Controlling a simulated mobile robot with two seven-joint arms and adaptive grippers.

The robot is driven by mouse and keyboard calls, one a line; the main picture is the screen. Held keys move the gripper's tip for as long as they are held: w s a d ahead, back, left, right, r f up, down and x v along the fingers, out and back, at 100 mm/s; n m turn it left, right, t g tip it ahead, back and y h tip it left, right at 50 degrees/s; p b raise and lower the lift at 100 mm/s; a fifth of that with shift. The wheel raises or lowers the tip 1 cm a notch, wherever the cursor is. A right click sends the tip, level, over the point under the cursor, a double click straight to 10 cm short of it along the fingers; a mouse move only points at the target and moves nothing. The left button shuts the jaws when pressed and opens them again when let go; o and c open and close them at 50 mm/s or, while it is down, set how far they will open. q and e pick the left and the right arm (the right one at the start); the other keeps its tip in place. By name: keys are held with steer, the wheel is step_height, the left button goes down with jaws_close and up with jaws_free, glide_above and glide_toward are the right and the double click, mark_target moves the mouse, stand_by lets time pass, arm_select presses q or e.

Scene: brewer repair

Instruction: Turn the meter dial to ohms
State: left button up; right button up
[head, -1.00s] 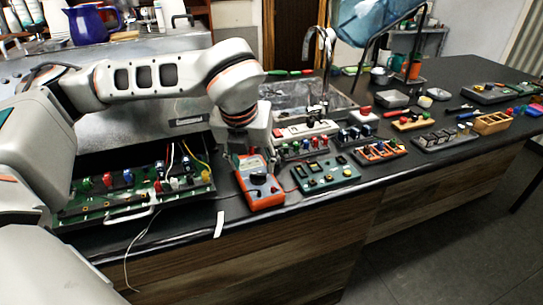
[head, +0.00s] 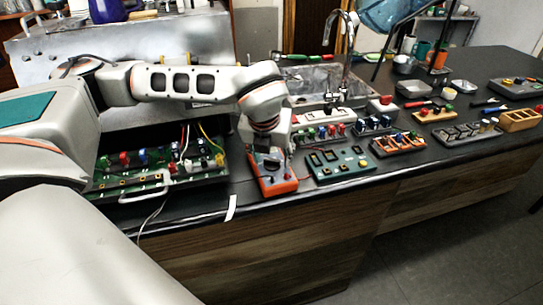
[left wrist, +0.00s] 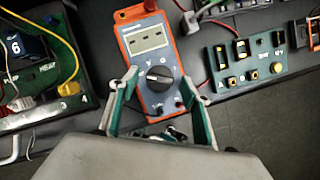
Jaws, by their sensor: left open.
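The orange and grey meter (head: 284,186) lies on the dark counter near its front edge. In the left wrist view the meter (left wrist: 144,42) shows its display (left wrist: 148,39) and its round dark dial (left wrist: 159,77) with a light pointer mark. My left gripper (left wrist: 158,92) is open, with one finger on each side of the meter's lower half and the dial between them. I cannot tell whether the fingers touch the meter. In the head view my left gripper (head: 270,158) is above the meter and hides its upper part. My right gripper is not in view.
An open brewer tray with a green circuit board (head: 160,163) stands left of the meter. A green board (head: 338,164) with dark slots lies close on its right. Racks of small parts, a sink (head: 310,87) and a tap stand beyond.

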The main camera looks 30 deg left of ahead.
arm_select(q)
steer(key=c, duration=1.1)
